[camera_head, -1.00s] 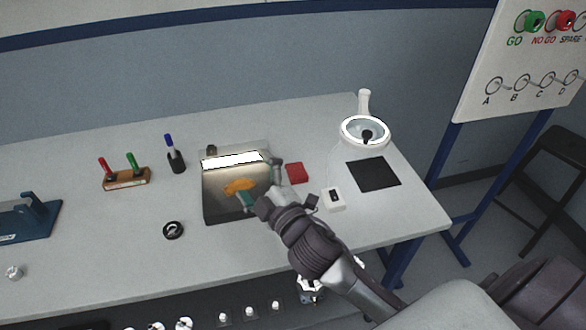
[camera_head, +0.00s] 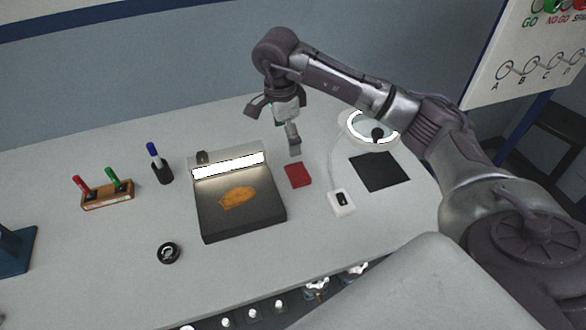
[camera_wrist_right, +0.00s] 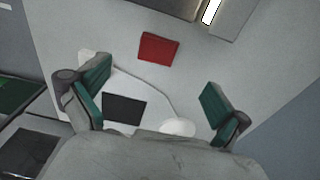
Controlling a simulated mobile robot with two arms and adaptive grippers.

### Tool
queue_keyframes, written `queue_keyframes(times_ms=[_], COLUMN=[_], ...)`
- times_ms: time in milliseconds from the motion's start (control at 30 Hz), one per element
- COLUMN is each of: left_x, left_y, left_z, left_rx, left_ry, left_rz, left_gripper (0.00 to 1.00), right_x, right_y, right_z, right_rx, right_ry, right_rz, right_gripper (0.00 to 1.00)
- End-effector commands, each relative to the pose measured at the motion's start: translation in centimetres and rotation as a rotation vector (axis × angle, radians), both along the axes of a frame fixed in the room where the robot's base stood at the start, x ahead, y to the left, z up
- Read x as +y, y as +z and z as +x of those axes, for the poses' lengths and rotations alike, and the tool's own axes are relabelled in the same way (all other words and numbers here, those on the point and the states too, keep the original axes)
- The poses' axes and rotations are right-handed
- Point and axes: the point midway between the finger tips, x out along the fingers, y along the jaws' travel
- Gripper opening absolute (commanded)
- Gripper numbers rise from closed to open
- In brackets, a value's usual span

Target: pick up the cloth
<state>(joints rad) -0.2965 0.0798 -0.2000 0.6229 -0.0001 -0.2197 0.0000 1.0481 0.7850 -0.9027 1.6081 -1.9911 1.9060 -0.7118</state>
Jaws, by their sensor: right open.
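A small red square (camera_head: 298,175), which looks like a folded cloth, lies flat on the table just right of the dark lit box. In the right wrist view the red square (camera_wrist_right: 158,48) lies ahead of the fingers, nearer the top edge. My right gripper (camera_head: 286,130) is open and empty, pointing down above the table, behind and above the red square and apart from it. Its two green-padded fingers (camera_wrist_right: 155,92) are spread wide in the wrist view. My left gripper is not in view.
The dark box (camera_head: 245,222) with a bright lamp carries an orange patch (camera_head: 237,197). A white switch box (camera_head: 341,203), a black mat (camera_head: 380,172) and a ring magnifier (camera_head: 372,127) stand to the right. Pens (camera_head: 110,190) and a black ring (camera_head: 168,252) are to the left.

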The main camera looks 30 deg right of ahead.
Motion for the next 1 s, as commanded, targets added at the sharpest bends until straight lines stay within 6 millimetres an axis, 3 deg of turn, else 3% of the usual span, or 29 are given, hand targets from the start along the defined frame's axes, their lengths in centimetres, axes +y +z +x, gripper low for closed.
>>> queue_keyframes(times_ms=[133,500,767,1000], left_x=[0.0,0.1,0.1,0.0], left_y=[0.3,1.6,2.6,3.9], left_z=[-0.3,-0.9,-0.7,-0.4], left_rx=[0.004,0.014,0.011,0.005], left_ry=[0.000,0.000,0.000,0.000], left_rz=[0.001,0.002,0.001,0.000], left_gripper=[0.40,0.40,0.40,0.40], right_x=[-1.4,-2.0,-2.2,-2.6], right_y=[-0.5,-7.1,-9.0,-12.5], right_z=[-0.2,-0.4,-0.6,-0.7], right_rx=[0.017,0.016,0.016,0.015], right_ry=[-0.010,-0.009,-0.009,-0.009], right_rz=[-0.046,-0.041,-0.040,-0.040], right_gripper=[1.00,1.00,1.00,1.00])
